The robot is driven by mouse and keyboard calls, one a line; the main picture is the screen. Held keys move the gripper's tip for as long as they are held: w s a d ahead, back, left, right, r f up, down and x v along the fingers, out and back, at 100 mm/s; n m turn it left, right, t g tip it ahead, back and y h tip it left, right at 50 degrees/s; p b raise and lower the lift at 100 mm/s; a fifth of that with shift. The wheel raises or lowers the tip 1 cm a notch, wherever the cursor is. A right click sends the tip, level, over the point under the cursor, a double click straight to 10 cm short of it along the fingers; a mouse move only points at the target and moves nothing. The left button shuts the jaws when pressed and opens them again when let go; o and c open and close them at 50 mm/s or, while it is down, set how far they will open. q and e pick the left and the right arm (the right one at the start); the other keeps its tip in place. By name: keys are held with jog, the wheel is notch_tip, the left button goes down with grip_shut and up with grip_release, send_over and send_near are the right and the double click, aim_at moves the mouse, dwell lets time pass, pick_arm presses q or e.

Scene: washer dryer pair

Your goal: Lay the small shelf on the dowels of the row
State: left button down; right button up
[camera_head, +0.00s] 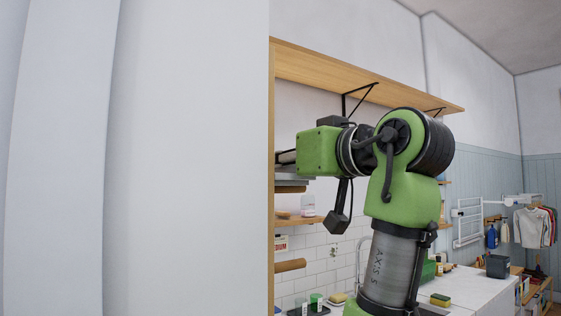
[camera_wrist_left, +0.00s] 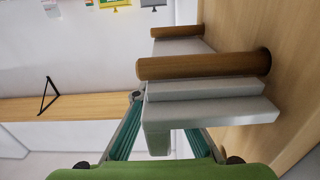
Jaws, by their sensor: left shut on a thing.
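The small shelf, a pale grey board (camera_wrist_left: 215,110), is held by my left gripper (camera_wrist_left: 163,128) in the left wrist view, which is upside down. A row's two wooden dowels (camera_wrist_left: 205,66) stick out from a wooden side panel (camera_wrist_left: 285,75), and the board lies right along them. In the head view the grey shelf (camera_head: 294,173) shows just above a dowel (camera_head: 290,189); I cannot tell whether it rests on it. A white panel hides the shelf's left part and my left fingers there. My right gripper is out of sight.
The large white panel (camera_head: 185,150) fills the left of the head view. A long wooden wall shelf (camera_head: 350,75) on black brackets runs above my arm. A lower dowel (camera_head: 290,265) shows below. A white counter (camera_head: 460,285) with small items stands to the right.

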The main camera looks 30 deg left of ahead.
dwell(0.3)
pick_arm(q)
jog(key=c, duration=2)
grip_release()
jog(key=v, duration=1.2)
